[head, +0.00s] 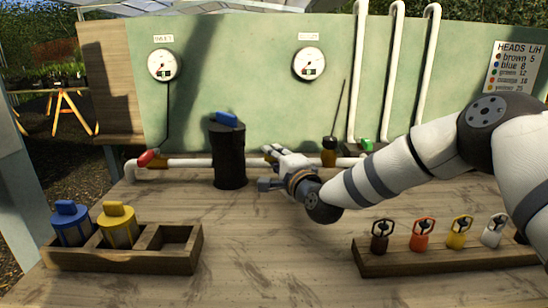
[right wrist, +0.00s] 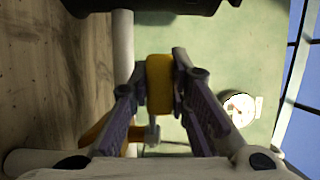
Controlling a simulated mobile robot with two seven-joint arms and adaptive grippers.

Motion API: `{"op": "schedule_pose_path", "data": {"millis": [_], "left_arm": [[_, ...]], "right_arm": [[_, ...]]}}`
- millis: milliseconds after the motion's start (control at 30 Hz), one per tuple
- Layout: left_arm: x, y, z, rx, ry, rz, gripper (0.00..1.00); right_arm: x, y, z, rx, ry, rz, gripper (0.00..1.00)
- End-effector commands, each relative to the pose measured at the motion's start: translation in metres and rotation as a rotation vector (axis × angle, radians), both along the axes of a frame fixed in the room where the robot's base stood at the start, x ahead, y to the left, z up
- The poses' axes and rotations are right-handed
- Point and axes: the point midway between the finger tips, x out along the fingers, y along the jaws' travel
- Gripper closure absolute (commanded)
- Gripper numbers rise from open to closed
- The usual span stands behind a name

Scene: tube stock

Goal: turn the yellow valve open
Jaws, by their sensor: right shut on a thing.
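The yellow valve's handle (right wrist: 160,85) shows in the right wrist view as a thick yellow block between my right gripper's fingertips. My right gripper (head: 268,168) is shut on it, one finger on each side. In the head view the gripper reaches in from the right, in front of the white pipe (head: 195,162), and hides the handle. How far the handle is turned cannot be told. My left gripper is not in view.
A black cylinder (head: 229,158) with a blue handle stands left of the gripper. A dark-topped amber object (head: 328,157) is just right. A red valve (head: 148,158) sits farther left. A wooden box (head: 120,260) and a rack (head: 450,262) stand in front, with clear table between them.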

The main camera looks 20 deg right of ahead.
Motion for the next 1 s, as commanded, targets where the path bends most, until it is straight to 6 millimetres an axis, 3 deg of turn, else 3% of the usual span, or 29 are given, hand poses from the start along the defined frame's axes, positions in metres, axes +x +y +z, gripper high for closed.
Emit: {"op": "schedule_pose_path", "data": {"millis": [367,733,767,833,1000], "left_arm": [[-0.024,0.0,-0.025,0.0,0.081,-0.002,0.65],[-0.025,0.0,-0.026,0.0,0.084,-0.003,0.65],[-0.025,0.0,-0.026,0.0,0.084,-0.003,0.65],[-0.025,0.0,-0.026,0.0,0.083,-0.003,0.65],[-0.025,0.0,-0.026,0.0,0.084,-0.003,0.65]], "right_arm": [[-0.003,-0.001,-0.006,0.006,0.004,0.228,1.0],[-0.006,0.0,0.001,-0.002,-0.001,0.265,1.0],[-0.006,0.0,0.001,-0.002,-0.001,0.265,0.81],[-0.006,0.0,0.001,-0.002,-0.001,0.264,0.65],[-0.006,0.0,0.0,-0.001,-0.001,0.264,0.62]]}}
